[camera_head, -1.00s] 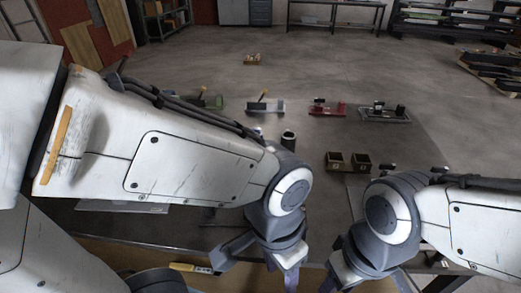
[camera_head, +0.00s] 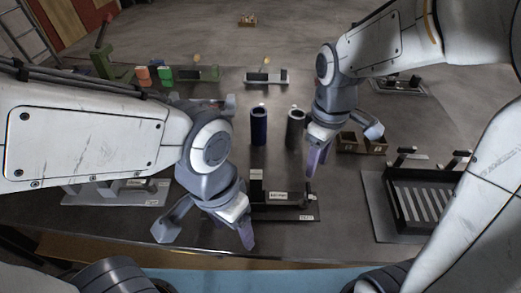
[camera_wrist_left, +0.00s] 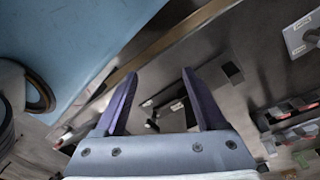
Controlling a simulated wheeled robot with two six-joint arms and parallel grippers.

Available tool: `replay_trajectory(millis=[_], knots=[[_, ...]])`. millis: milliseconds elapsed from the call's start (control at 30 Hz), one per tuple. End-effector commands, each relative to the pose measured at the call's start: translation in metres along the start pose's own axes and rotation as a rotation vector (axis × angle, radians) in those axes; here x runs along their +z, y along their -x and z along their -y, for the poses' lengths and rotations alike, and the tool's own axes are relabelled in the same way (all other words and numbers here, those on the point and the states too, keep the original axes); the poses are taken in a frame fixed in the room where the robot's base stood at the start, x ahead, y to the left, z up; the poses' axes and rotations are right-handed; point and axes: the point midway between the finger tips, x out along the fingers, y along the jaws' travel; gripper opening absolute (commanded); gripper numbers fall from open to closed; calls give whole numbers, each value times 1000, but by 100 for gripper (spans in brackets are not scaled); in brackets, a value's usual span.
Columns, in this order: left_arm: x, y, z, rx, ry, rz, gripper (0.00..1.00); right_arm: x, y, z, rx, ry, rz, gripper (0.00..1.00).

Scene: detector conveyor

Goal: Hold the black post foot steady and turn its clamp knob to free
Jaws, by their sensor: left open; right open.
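The black post foot (camera_head: 257,186) stands upright on a dark labelled base plate (camera_head: 285,214) near the table's front edge. A small dark knob-like part (camera_head: 308,199) sits at the plate's right end; I cannot tell for certain that it is the clamp knob. My left gripper (camera_head: 247,236) is open, pointing down in front and left of the foot, apart from it. In the left wrist view its two fingers (camera_wrist_left: 160,75) are spread, with dark fixture parts beyond them.
A grey plate fixture (camera_head: 105,195) is at left, partly behind my left arm.

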Motion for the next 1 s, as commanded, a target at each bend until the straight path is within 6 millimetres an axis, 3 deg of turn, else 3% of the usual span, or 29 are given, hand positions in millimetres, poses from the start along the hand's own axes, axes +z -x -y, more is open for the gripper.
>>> replay_trajectory(millis=[133, 233, 400, 633, 767, 1000], knots=[[-5, -1, 5, -5, 30, 1, 72, 0, 0, 1, 0, 1, 0, 50], [-20, -4, 23, -18, 114, 7, 72, 0, 0, 1, 0, 1, -1, 50], [-51, -17, 76, -51, 337, 20, 72, 0, 0, 1, 0, 1, -1, 50], [-70, -36, 142, -80, 562, 29, 72, -1, 0, 2, 0, 0, -1, 50], [-72, -44, 157, -86, 609, 31, 72, 0, 0, 2, 0, 0, -1, 50], [-69, -76, 160, -86, 612, 36, 72, 0, 0, 2, 0, -1, -1, 50]])
